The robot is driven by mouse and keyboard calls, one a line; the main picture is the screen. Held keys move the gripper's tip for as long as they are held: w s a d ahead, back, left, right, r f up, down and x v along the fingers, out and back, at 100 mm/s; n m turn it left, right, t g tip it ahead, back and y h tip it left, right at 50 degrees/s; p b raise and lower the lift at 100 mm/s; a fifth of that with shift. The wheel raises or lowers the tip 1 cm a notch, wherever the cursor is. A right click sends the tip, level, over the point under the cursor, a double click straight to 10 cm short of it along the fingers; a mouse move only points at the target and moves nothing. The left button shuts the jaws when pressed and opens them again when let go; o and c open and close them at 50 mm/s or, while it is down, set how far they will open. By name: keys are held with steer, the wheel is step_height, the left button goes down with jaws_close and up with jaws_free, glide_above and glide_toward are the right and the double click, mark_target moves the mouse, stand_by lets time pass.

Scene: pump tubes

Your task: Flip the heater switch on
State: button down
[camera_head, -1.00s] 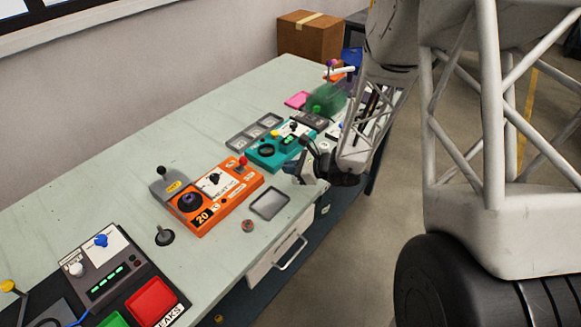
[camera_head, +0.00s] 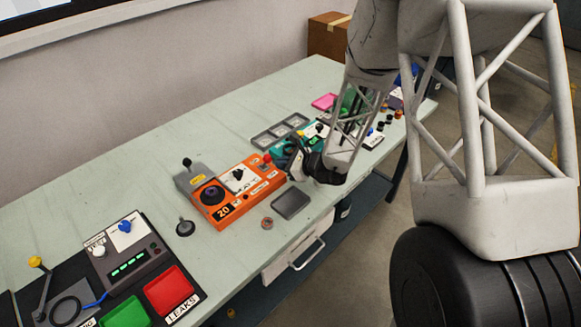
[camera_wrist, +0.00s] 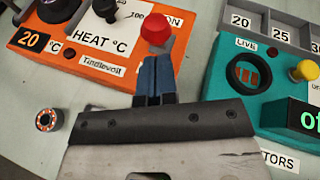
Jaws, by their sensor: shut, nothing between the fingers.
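The orange heater unit (camera_head: 232,203) sits on the bench, with a black dial, a "HEAT °C" knob and a "20" label. Its red-capped switch lever (camera_head: 267,158) stands at the unit's right end. In the wrist view, the red cap (camera_wrist: 156,28) is just beyond my fingertips, beside a label ending in "ON". My gripper (camera_wrist: 155,60) is shut and empty, its blue fingers pointing at the lever. They overlap the lever's lower part in the picture; I cannot tell if they touch it. In the head view my gripper (camera_head: 291,152) is right of the lever.
A teal unit (camera_wrist: 255,108) with a yellow knob (camera_wrist: 303,71) stands close on the right. A grey tray (camera_head: 290,204) and a small round part (camera_wrist: 47,120) lie in front.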

steer(key=shift+w+a+r, duration=0.15)
steer(key=shift+a+r, duration=0.05)
steer(key=shift+a, duration=0.2)
steer(key=shift+r, duration=0.1)
stand_by(0.3)
steer(key=shift+w+a+r+g+h, duration=0.3)
steer(key=shift+r+g+h, duration=0.1)
steer(key=shift+g+h, duration=0.15)
stand_by(0.5)
steer(key=shift+w+a+r+m+g+h, duration=0.45)
steer(key=shift+a+r+g+h, duration=0.1)
steer(key=shift+h, duration=0.3)
steer(key=shift+w+a+r+g+h, duration=0.2)
steer(key=shift+w+a+g+h, duration=0.25)
steer(key=shift+g+h, duration=0.2)
steer(key=shift+w, duration=0.1)
steer(key=shift+w+a+r, duration=0.15)
steer(key=shift+w+a, duration=0.05)
steer(key=shift+a, duration=0.05)
steer(key=shift+w+a+r, duration=0.15)
steer(key=shift+w+a, duration=0.75)
